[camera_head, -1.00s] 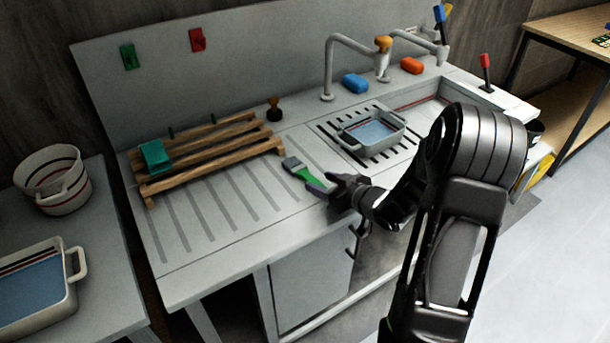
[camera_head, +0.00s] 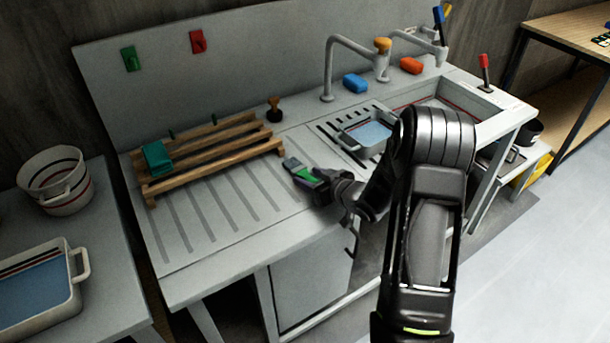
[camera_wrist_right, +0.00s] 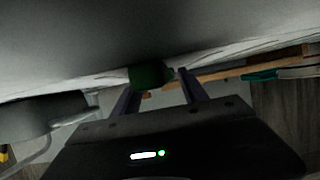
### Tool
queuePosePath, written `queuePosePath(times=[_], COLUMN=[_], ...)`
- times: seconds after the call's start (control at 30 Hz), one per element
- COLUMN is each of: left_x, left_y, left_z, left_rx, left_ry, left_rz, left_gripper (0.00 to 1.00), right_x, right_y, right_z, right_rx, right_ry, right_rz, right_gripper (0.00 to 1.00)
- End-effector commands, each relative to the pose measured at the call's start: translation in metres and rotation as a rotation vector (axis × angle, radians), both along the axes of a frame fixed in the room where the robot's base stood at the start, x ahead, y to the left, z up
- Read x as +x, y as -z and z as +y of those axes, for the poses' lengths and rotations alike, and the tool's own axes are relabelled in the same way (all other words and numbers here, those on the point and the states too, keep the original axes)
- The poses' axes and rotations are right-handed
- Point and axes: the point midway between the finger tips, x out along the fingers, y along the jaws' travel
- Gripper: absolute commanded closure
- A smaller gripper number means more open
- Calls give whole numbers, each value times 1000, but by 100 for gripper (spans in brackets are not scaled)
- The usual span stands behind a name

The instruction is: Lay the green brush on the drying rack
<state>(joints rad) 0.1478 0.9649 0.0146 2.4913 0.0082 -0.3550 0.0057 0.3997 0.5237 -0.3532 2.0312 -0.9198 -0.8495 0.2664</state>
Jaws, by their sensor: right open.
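The green brush (camera_head: 304,173) lies on the grooved drainboard, its grey bristle end pointing to the upper left. My right gripper (camera_head: 319,181) is open at the brush, low over the board, and covers much of the handle. In the right wrist view a green part of the brush (camera_wrist_right: 150,75) shows between the two spread fingers (camera_wrist_right: 158,90). The view does not show whether either finger touches it. The wooden slatted drying rack (camera_head: 222,160) stands to the left of the brush, with a folded teal cloth (camera_head: 157,157) over its left end. My left gripper is not in view.
A small dark-topped brown object (camera_head: 274,109) stands behind the rack's right end. A blue-bottomed basin (camera_head: 371,133) sits on a slotted grate to the right. Taps (camera_head: 328,70) and blue and orange blocks are behind it. The drainboard (camera_head: 235,225) before the rack is clear.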

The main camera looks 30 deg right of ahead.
Motion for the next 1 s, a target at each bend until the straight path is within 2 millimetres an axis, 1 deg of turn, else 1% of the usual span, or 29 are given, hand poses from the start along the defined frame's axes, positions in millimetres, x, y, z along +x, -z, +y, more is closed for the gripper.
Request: queuePosePath(times=[0.43, 0.47, 1.0], left_x=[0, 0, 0], left_y=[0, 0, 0], left_z=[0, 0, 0], left_rx=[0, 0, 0], left_ry=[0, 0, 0], left_rz=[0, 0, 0], left_gripper=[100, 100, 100], right_x=[-1, -1, -1], right_y=[0, 0, 0], right_z=[0, 0, 0], right_rx=[0, 0, 0], right_ry=[1, 1, 1], right_rz=[0, 0, 0], right_gripper=[49, 51, 95])
